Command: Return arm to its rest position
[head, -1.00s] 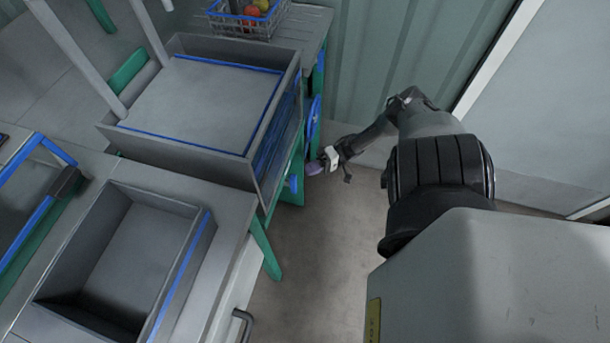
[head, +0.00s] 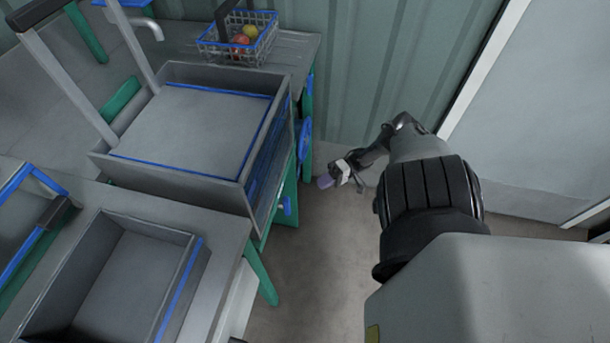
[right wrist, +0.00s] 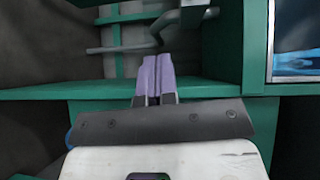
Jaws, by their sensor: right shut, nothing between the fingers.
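My right arm (head: 425,195) reaches forward over the floor on the right side of the head view. Its gripper (head: 326,181) is low, beside the green legs of the bench and close to the corrugated wall. In the right wrist view the purple fingers (right wrist: 156,78) of this gripper lie together, shut with nothing between them. They point toward a green shelf frame with grey pipes behind it. My left gripper does not show in either view.
A grey tray with a blue edge (head: 268,135) stands on the bench to the left. A grey sink-like bin (head: 192,262) is nearer. A wire basket (head: 212,50) with fruit stands at the back. Floor (head: 310,270) right of the bench is clear. The corrugated wall (head: 370,70) is behind.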

